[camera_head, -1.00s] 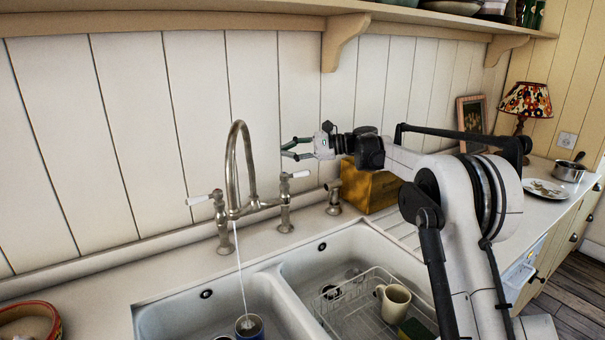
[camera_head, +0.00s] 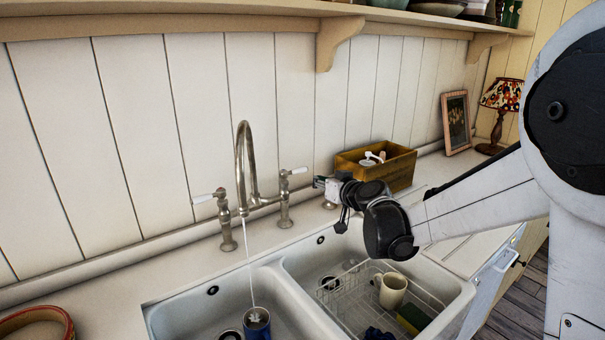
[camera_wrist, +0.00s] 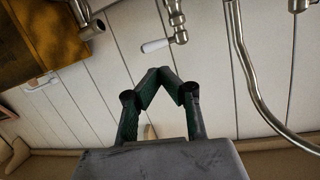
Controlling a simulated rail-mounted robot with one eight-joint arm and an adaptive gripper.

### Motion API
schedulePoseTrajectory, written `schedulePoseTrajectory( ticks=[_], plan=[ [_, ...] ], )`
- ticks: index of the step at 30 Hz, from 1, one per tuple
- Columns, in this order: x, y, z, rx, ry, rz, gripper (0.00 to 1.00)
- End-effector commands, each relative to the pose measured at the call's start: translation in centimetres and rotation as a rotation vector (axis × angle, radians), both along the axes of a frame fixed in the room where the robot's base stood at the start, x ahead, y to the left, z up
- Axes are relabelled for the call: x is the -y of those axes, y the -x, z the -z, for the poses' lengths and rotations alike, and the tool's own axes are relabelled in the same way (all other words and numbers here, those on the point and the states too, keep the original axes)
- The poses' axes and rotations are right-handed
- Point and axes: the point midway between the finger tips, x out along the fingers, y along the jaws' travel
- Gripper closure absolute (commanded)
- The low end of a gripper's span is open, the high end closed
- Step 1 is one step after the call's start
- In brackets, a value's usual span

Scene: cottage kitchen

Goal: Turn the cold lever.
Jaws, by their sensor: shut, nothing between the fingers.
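The bridge tap (camera_head: 243,165) has a tall curved metal spout with a thin stream of water running from it. It has two white-handled levers, a left lever (camera_head: 203,197) and a right lever (camera_head: 297,171); no marking shows which is cold. My gripper (camera_head: 319,183) is just right of the right lever. In the wrist view my gripper's fingertips (camera_wrist: 160,72) meet, shut and empty. The right lever's white handle (camera_wrist: 155,46) shows just beyond them, seemingly apart from them. The spout (camera_wrist: 250,80) is to the right in that view.
A wooden box (camera_head: 375,166) stands on the counter behind my gripper. Below is a double sink (camera_head: 265,268) with a wire rack (camera_head: 345,310), a cream mug (camera_head: 392,290) and a blue can (camera_head: 257,322) under the stream. A shelf (camera_head: 250,20) runs above.

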Motion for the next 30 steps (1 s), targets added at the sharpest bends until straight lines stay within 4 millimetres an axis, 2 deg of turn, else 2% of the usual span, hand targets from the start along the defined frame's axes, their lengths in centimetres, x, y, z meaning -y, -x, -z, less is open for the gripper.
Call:
schedulePoseTrajectory(
  ticks=[3, 8, 14, 30],
  plan=[
    [1.0, 1.3, -0.1, 0.072, 0.088, 0.023, 1.00],
    [1.2, 1.2, -0.1, 0.100, 0.122, 0.031, 1.00],
    [0.0, -1.0, 0.4, 0.099, 0.121, 0.030, 1.00],
    [-4.1, -8.5, 2.1, 0.098, 0.119, 0.030, 1.00]
  ],
)
